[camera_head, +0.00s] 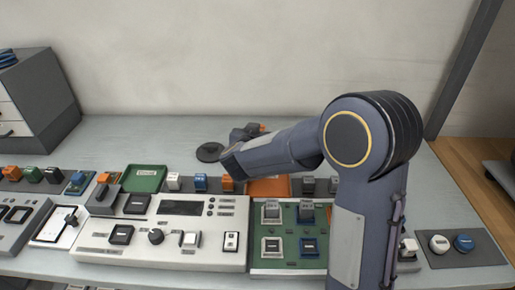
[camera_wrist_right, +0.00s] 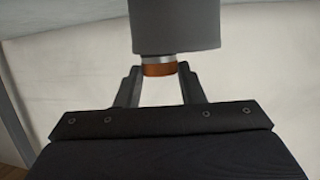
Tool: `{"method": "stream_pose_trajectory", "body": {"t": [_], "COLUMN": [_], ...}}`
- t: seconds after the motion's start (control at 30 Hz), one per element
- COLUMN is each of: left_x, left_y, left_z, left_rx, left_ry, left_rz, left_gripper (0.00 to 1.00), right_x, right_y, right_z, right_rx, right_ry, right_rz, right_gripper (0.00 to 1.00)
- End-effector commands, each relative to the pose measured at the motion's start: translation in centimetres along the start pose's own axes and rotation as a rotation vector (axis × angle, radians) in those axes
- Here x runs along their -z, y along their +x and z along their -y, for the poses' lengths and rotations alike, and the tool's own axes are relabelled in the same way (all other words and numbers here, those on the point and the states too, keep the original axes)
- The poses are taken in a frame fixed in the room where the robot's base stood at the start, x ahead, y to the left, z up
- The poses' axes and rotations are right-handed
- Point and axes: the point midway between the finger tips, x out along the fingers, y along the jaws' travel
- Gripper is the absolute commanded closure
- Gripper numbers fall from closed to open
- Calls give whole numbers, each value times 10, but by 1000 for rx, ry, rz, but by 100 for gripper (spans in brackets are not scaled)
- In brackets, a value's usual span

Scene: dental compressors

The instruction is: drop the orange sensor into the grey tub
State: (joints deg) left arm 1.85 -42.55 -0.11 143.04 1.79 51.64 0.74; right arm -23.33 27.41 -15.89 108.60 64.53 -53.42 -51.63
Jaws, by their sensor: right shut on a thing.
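In the right wrist view my right gripper (camera_wrist_right: 159,71) is shut on the orange sensor (camera_wrist_right: 159,70), whose orange band shows between the fingertips with a silver ring above it. A wide grey cylinder (camera_wrist_right: 176,28) adjoins the ring; I cannot tell whether it belongs to the sensor. In the head view my right forearm reaches left over the bench and its fingers are not clearly visible. I cannot identify the grey tub with certainty. My left gripper is not in view.
A dark round disc (camera_head: 210,152) lies on the bench near the wrist. A green tray (camera_head: 145,179) and an orange tray (camera_head: 268,187) lie further forward. A white control panel (camera_head: 165,232) and a green board (camera_head: 289,244) fill the front.

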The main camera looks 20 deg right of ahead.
Motion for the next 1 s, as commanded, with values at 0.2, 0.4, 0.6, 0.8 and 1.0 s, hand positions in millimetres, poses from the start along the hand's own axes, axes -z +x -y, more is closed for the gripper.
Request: {"method": "stream_pose_trajectory", "body": {"t": [0.2, 0.4, 0.6, 0.8, 1.0], "left_x": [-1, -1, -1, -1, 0], "left_y": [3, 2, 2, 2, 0], "left_z": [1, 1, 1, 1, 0], "left_rx": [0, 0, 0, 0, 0], "left_ry": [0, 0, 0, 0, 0], "left_rz": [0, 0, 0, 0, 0], "left_gripper": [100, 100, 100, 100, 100], "right_x": [-3, -3, -3, -3, -2], "right_y": [-1, -1, -1, -2, -20], "right_z": [2, 2, 2, 1, 2], "right_rx": [0, 0, -1, -1, 3], "right_ry": [0, 0, 0, 0, 1], "right_rz": [-1, 0, 0, 0, 0], "right_gripper": [87, 60, 39, 39, 39]}}
